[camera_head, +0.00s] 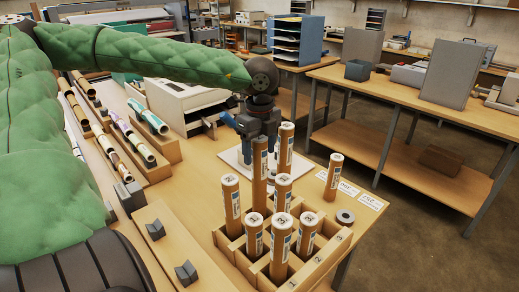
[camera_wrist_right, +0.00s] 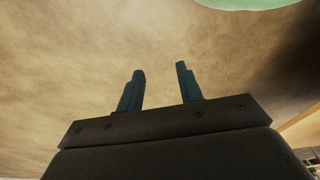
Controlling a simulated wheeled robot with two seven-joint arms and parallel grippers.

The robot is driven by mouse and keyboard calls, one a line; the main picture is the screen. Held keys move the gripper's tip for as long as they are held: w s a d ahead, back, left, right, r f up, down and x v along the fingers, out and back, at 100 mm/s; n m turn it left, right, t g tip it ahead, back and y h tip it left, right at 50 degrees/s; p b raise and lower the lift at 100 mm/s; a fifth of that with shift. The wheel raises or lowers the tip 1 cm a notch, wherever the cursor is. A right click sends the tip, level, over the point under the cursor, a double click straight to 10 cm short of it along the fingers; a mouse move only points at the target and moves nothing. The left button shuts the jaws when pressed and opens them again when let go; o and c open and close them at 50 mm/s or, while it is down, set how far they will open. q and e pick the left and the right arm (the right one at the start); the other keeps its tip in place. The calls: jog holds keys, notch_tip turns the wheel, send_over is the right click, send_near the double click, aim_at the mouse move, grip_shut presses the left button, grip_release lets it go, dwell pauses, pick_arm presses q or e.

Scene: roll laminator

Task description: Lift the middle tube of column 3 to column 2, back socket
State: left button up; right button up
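The wooden rack (camera_head: 318,268) stands at the near end of the table, with columns numbered 1, 2 and 3 along its right edge. Several brown tubes with white numbered caps stand in it. A tall tube (camera_head: 260,185) at the rack's back overlaps my left gripper (camera_head: 259,150). That gripper points down, and the tube hides its fingertips, so I cannot tell whether they touch it. Another tall tube (camera_head: 286,145) rises just right of it. A shorter tube (camera_head: 282,193) stands in front of these. My right gripper (camera_wrist_right: 158,82) is open and empty, its fingers apart.
One loose tube (camera_head: 333,178) stands on the table right of the rack, beside white labels (camera_head: 348,188) and a grey ring (camera_head: 345,217). Grey blocks (camera_head: 155,230) lie left of the rack. Rolls on a holder (camera_head: 150,150) and a white machine (camera_head: 185,103) stand behind.

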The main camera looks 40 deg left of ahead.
pick_arm(q)
jog(key=shift+r, duration=0.1)
notch_tip(320, 180, up, 6)
jog(key=b, duration=0.2)
jog(key=shift+r+b, duration=0.2)
jog(key=shift+b, duration=0.15)
jog(key=shift+r, duration=0.65)
pick_arm(e)
jog(key=w+a+r, duration=0.1)
jog(key=r, duration=0.6)
jog(key=w+a+r, duration=0.1)
jog(key=w+r, duration=0.1)
jog(key=r, duration=0.5)
jog(key=shift+a, duration=0.25)
